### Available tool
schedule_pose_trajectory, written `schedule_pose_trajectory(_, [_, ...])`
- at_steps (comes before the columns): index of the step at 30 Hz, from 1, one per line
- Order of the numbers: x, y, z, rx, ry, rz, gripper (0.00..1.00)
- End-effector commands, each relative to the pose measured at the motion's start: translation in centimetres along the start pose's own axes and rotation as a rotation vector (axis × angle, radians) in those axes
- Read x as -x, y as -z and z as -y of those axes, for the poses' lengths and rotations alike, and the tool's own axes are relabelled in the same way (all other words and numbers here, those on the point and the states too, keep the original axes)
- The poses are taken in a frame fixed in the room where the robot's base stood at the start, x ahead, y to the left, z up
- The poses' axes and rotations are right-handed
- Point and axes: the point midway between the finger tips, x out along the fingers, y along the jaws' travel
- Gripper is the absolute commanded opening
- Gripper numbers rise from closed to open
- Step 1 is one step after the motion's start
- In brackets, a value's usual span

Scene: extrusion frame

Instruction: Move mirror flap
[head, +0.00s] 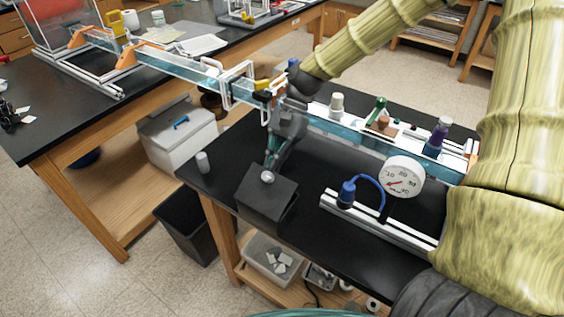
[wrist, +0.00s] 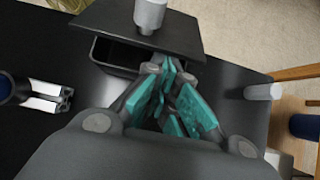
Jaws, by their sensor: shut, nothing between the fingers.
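No part is clearly recognisable as a mirror; the likely flap is the flat black lid (wrist: 105,24) of a small black box (head: 264,203). The box stands near the front left edge of the near bench. A pale grey knob (wrist: 150,14) stands on the lid, and it also shows in the head view (head: 267,177). In the wrist view a dark opening (wrist: 118,54) shows under the lid's near edge. My gripper (head: 270,160) points down at the box, just by the knob. Its teal fingers (wrist: 172,78) are shut and empty, in front of the box opening; contact cannot be told.
A grey cylinder (head: 203,162) stands at the bench's left corner. A clear water channel (head: 330,125) runs behind my gripper. A round gauge (head: 402,177) and a metal rail (head: 400,232) with a blue cable lie to the right. A black bin (head: 186,222) stands on the floor.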

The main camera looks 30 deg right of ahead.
Motion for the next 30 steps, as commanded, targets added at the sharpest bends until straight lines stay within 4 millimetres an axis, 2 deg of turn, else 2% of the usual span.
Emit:
schedule_pose_trajectory(6, [0.5, -1.6, 0.5, 0.008, -0.009, -0.016, 0.00])
schedule_pose_trajectory(30, [0.9, -2.1, 0.4, 0.007, -0.007, -0.014, 0.00])
